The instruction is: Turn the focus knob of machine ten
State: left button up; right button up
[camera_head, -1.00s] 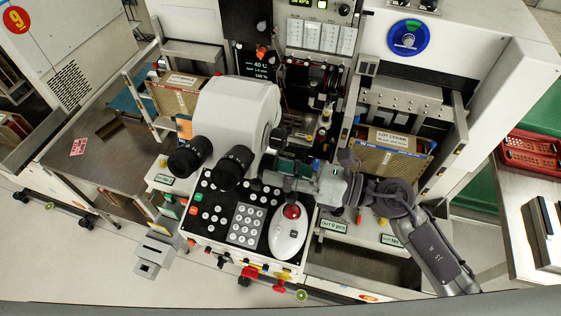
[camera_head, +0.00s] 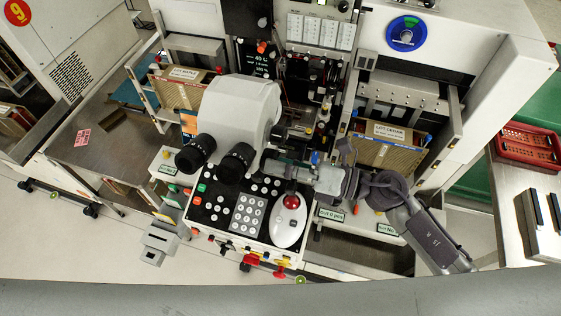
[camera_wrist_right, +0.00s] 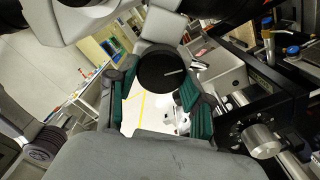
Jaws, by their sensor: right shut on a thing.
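The microscope head (camera_head: 235,108), white with two black eyepieces, stands above the machine's keypad (camera_head: 247,214). In the right wrist view the focus knob (camera_wrist_right: 163,73) is a round black disc with a pale line on its face, on a white stem. My right gripper (camera_wrist_right: 158,88) has its green-padded fingers on either side of the knob and is shut on it. In the head view my right gripper (camera_head: 284,162) reaches in from the right, against the right side of the microscope; the knob is mostly hidden there. My left gripper is in neither view.
A box labelled lot cedar (camera_head: 390,146) stands to the right. In the wrist view a metal cylinder (camera_wrist_right: 262,140) and dark machine parts lie close on the right.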

jog(key=o, duration=1.2)
jog(key=shift+c, duration=0.2)
jog(key=v, duration=1.2)
